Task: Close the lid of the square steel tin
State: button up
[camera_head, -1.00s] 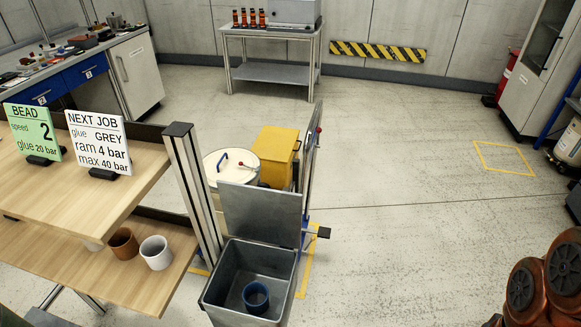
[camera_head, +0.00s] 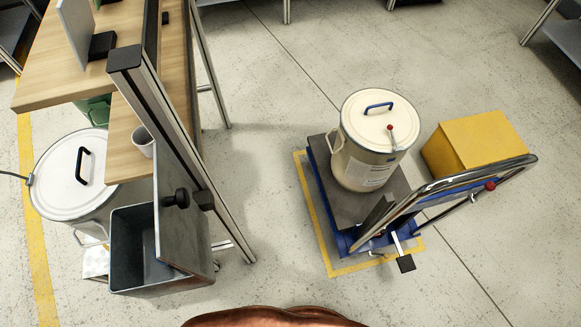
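The square steel tin (camera_head: 122,268) stands at the lower left, beside the wooden bench's metal post. Its lid (camera_head: 175,228) is open and stands roughly upright along the tin's right edge. A black knob (camera_head: 178,198) sticks out from the lid's outer face. The visible inside of the tin is dark grey; the part behind the lid is hidden. My gripper is not in view. Only a copper-coloured part, which looks like my own arm, shows at the bottom edge, right of the tin.
A metal post (camera_head: 165,120) rises close behind the lid. A white lidded drum (camera_head: 62,185) stands left of the tin. A trolley (camera_head: 330,165) with a cream drum (camera_head: 365,150) and a yellow box (camera_head: 475,145) stand right. Bare floor (camera_head: 270,215) lies between tin and trolley.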

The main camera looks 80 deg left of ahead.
aim_at(176, 242)
jog(key=i, duration=0.4)
jog(key=u, duration=3.8)
jog(key=k, duration=1.15)
jog(key=u, duration=0.45)
jog(key=i, duration=0.65)
jog(key=u, duration=0.4)
